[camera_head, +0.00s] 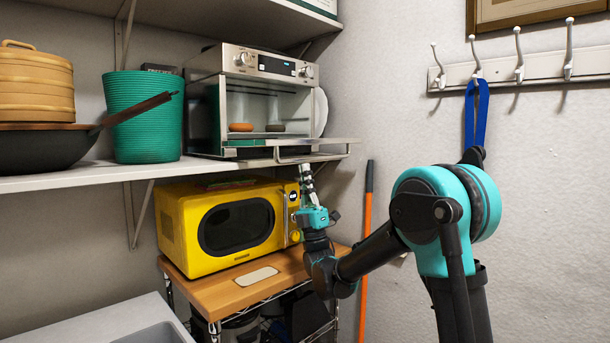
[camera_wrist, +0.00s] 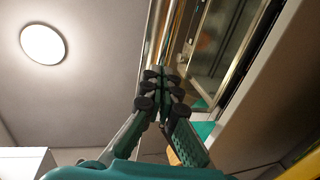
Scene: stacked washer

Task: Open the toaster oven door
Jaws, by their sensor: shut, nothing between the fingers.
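The toaster oven (camera_head: 265,62) stands on the upper shelf, silver with two knobs and a display. Its door (camera_head: 290,143) is lowered to about level and sticks out over the shelf edge, with the bar handle at its outer end. The oven's inside is in plain view, with a brown round item (camera_head: 240,127) and a darker one on the rack. My gripper (camera_head: 306,168) points up just below the door's outer edge, shut and empty. In the wrist view the shut fingers (camera_wrist: 163,78) show beside a metal-framed pane; I cannot tell whether they touch the door.
A yellow microwave (camera_head: 238,226) sits on a wooden-topped cart (camera_head: 222,294) below the shelf, close to my gripper. A green ribbed pot (camera_head: 143,115) and a dark pan (camera_head: 45,147) stand left of the oven. An orange pole (camera_head: 366,260) leans on the wall at right.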

